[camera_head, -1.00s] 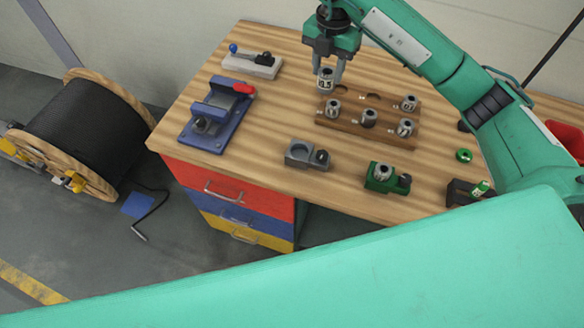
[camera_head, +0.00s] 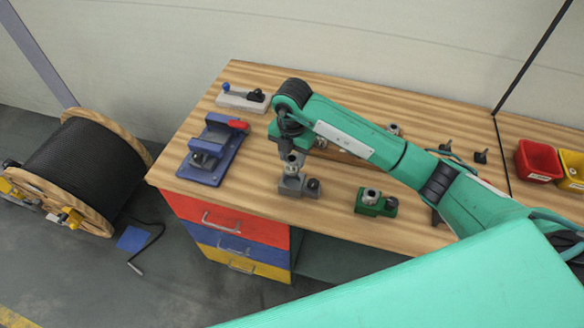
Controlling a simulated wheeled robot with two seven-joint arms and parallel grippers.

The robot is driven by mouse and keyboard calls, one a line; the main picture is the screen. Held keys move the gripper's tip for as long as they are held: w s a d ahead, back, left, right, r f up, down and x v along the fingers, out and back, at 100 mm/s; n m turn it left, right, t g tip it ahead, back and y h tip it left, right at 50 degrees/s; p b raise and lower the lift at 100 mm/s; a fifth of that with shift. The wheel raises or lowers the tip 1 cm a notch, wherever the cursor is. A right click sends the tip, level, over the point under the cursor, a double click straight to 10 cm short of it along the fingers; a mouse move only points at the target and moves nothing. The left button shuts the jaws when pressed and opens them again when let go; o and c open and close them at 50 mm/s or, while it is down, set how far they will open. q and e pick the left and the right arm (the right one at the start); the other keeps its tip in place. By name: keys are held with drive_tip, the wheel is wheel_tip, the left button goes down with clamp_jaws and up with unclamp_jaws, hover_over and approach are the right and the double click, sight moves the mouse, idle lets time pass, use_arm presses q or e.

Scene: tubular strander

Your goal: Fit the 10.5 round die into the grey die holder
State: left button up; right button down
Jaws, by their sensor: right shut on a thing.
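The grey die holder (camera_head: 312,187) stands near the front edge of the wooden bench, its clamp knob on its right side. My right gripper (camera_head: 292,160) is over the holder's left part, pointing down. It is shut on a round metal die (camera_head: 293,158), which is upright with a pale label too small to read now. The die is at or just above the round seat; I cannot tell whether it touches. My left gripper is not in view.
A green holder (camera_head: 376,202) with a die in it stands to the right. A blue fixture with a red handle (camera_head: 212,150) is to the left. My right arm hides most of the wooden die rack (camera_head: 341,154). Red (camera_head: 538,160) and yellow bins are at far right.

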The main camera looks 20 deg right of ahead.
sight(292, 158)
wheel_tip(292, 158, down, 3)
drive_tip(key=shift+w+f+p, duration=0.1)
drive_tip(key=shift+p, duration=0.2)
wheel_tip(292, 158, down, 3)
drive_tip(key=shift+f+p, duration=0.1)
drive_tip(key=shift+p, duration=0.45)
drive_tip(key=shift+f, duration=0.5)
drive_tip(key=shift+f, duration=0.2)
drive_tip(key=c, duration=0.9)
unclamp_jaws()
drive_tip(key=shift+o, duration=0.2)
drive_tip(key=shift+r, duration=0.1)
